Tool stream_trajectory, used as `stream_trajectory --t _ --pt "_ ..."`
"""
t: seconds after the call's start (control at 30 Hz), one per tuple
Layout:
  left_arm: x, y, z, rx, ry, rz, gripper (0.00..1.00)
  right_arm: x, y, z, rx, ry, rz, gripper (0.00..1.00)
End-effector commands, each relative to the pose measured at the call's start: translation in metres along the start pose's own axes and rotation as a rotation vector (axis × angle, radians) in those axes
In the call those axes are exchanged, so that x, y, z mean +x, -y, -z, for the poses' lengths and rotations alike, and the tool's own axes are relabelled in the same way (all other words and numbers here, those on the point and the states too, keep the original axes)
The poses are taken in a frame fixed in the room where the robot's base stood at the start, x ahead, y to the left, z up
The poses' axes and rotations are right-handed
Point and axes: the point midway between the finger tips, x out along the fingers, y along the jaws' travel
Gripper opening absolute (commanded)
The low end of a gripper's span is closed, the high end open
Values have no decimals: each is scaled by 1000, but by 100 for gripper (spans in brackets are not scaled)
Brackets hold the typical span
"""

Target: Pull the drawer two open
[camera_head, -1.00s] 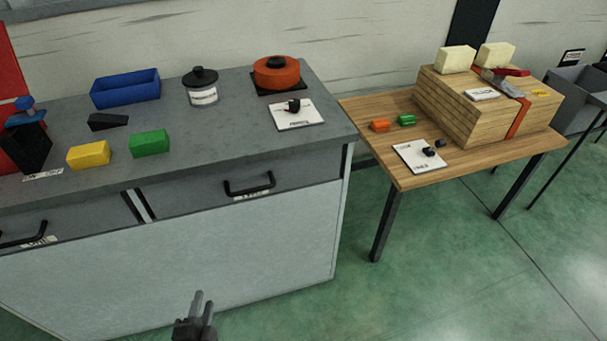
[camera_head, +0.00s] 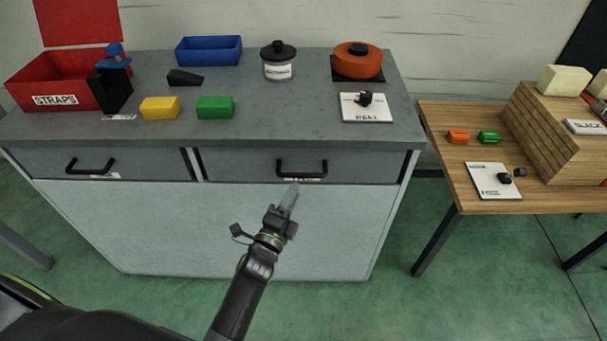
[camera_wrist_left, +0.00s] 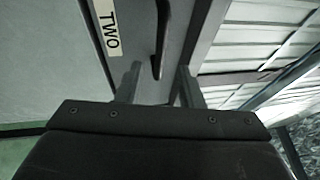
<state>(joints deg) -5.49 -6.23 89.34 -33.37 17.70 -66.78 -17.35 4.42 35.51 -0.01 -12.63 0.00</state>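Drawer two (camera_head: 240,165) is the right drawer in the grey cabinet, and it is shut. Its black bar handle (camera_head: 302,170) sits on the front, above a small label. In the left wrist view the label (camera_wrist_left: 112,40) reads "TWO", beside the dark handle (camera_wrist_left: 161,40). My left gripper (camera_head: 290,190) is just below and in front of the handle in the head view. In the left wrist view its two fingers (camera_wrist_left: 160,85) are apart, with the handle's end in line with the gap between them. I cannot tell whether they touch it. My right gripper is not in view.
Another shut drawer (camera_head: 130,165) is on the left. The grey countertop (camera_head: 270,125) holds a red bin (camera_head: 55,98), a blue tray (camera_head: 210,62), yellow and green blocks, a jar and an orange pot. A wooden table (camera_head: 500,120) stands to the right. Floor in front is clear.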

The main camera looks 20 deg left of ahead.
Motion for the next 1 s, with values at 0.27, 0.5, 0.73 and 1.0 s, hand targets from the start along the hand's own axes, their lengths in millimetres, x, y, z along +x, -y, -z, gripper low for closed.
stream_trajectory --t 0.27,0.5,0.73,1.0 --pt "49 -1 0 1 -1 1 34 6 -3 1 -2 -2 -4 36" --pt "67 0 0 0 0 0 34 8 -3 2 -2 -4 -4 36" --pt "69 0 0 0 0 -1 34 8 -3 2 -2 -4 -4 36" --pt "68 0 0 0 0 -1 9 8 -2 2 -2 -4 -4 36"
